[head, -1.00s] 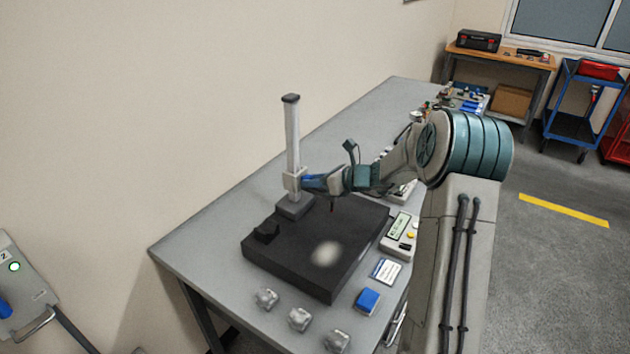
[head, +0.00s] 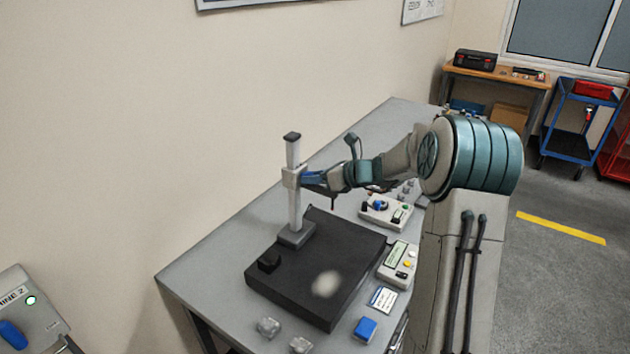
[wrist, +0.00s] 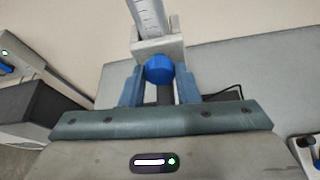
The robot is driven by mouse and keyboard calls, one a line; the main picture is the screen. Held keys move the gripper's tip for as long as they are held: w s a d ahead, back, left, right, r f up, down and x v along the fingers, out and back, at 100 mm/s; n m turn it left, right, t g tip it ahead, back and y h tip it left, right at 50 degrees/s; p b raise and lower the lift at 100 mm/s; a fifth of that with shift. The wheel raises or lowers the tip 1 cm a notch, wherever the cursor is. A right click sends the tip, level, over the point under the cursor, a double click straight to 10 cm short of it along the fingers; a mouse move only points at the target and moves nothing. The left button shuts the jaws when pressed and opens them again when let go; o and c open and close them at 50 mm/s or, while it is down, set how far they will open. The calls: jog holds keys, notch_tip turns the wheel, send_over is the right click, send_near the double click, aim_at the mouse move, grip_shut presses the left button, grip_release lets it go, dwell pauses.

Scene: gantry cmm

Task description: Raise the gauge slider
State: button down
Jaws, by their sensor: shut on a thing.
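The gauge slider (head: 291,178) is a light grey block around an upright grey column (head: 295,210), in the upper half of its height. The column stands on a dark foot (head: 296,236) on the black plate. In the wrist view the slider (wrist: 176,46) shows with a blue round knob (wrist: 159,68) on its front, and the column (wrist: 147,17) bears scale marks. My gripper (head: 306,178) reaches in from the right. Its two blue fingers stand on either side of the knob, shut on it. The knob is hidden by the fingers in the head view.
The black plate (head: 352,260) lies on a grey table (head: 205,265). A control box (head: 397,263) and a blue block (head: 366,328) are to its right, with small silver blocks (head: 269,327) in front. A pale wall is behind the column.

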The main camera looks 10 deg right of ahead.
jog(key=c, duration=1.1)
grip_release()
jog(key=shift+d, duration=0.1)
jog(key=b+v, duration=0.3)
jog(key=v, duration=1)
jog(key=shift+s+d+r, duration=0.1)
jog(key=shift+s+d, duration=0.15)
jog(key=shift+d, duration=0.05)
